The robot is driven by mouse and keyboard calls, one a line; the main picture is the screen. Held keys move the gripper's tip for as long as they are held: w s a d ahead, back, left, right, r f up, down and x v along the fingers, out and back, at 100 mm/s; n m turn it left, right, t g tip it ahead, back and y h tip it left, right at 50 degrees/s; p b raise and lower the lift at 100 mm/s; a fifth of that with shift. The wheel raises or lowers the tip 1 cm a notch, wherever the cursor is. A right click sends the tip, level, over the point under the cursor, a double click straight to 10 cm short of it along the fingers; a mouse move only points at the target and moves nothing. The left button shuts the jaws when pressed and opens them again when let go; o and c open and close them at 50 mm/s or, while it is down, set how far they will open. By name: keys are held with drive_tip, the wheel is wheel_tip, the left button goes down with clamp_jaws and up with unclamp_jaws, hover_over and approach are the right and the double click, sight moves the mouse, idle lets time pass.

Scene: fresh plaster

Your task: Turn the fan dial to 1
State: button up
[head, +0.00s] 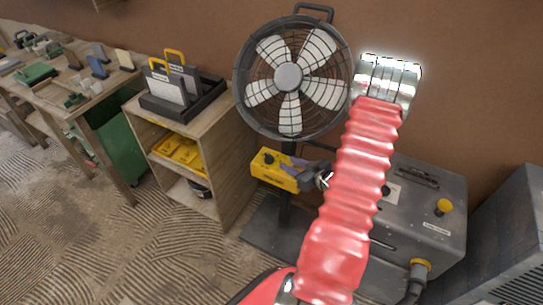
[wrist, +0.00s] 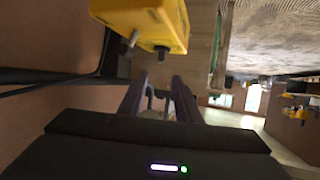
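The fan (head: 289,77) stands on a dark pole with a yellow control box (head: 268,172) below its cage. A small dark knob shows on the box's face in the head view. In the wrist view the yellow box (wrist: 145,20) is at the top, with a dark knob (wrist: 162,53) and a grey peg (wrist: 129,43) sticking out of it. My gripper (head: 286,166) is at the right part of the box in the head view. In the wrist view my gripper (wrist: 160,82) has its two fingers apart, just below the knob, with no contact visible. The dial's markings cannot be read.
A grey machine (head: 425,205) with a yellow knob stands right of the fan, partly behind my red arm. A wooden shelf (head: 232,150) with a black tray (head: 190,105) of signs stands to the left. A workbench (head: 75,85) stands further left. Floor in front is clear.

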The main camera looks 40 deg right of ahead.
sight(270, 155)
drive_tip(key=shift+w, duration=0.1)
drive_tip(key=x, duration=1.3)
drive_tip(key=shift+w+f, duration=0.25)
drive_tip(key=shift+f, duration=0.05)
